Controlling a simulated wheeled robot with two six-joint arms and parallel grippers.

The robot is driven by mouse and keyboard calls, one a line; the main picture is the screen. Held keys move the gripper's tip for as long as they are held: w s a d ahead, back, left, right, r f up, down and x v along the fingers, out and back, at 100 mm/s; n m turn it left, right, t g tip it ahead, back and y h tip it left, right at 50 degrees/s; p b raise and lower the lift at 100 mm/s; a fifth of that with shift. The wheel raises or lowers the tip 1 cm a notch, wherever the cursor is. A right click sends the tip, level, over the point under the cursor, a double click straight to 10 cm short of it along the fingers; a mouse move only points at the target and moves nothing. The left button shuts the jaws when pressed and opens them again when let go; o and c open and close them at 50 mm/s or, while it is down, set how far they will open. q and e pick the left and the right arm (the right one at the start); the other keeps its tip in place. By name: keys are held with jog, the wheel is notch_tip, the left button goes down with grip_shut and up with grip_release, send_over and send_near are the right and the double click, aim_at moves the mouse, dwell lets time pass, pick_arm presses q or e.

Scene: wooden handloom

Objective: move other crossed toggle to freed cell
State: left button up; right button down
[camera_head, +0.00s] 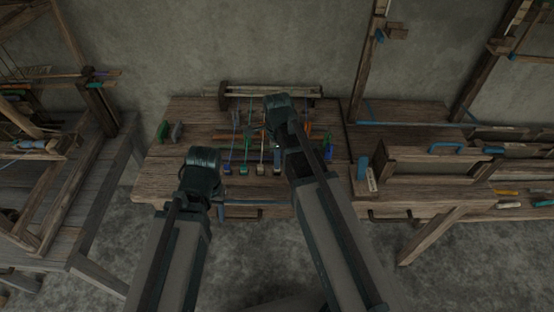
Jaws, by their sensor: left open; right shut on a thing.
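A small rig stands on the wooden bench, with a roller bar (270,91) at its back and several coloured cords running forward from it. At the cords' front ends a row of small toggles sits: a blue toggle (227,168), a green toggle (243,169), a pale toggle (260,169) and another at the right (277,168). My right gripper (279,138) is over the right part of the cords, shut on what seems to be a toggle; its arm hides most of it. My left gripper (212,180) is open at the bench front, left of the toggle row.
Green and grey pieces (168,131) stand at the bench's left. A blue block (328,144) stands right of the rig. A wooden box (430,170) with a blue handle is further right. A loom frame (75,190) stands left. Bare bench top lies between the grey piece and the rig.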

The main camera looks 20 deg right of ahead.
aim_at(277, 171)
dwell(0.3)
jog(key=shift+f+b, duration=1.8)
jog(key=c, duration=0.8)
grip_release()
jog(key=shift+r, duration=0.15)
notch_tip(277, 171, up, 14)
jog(key=p, duration=1.4)
jog(key=shift+f, duration=0.2)
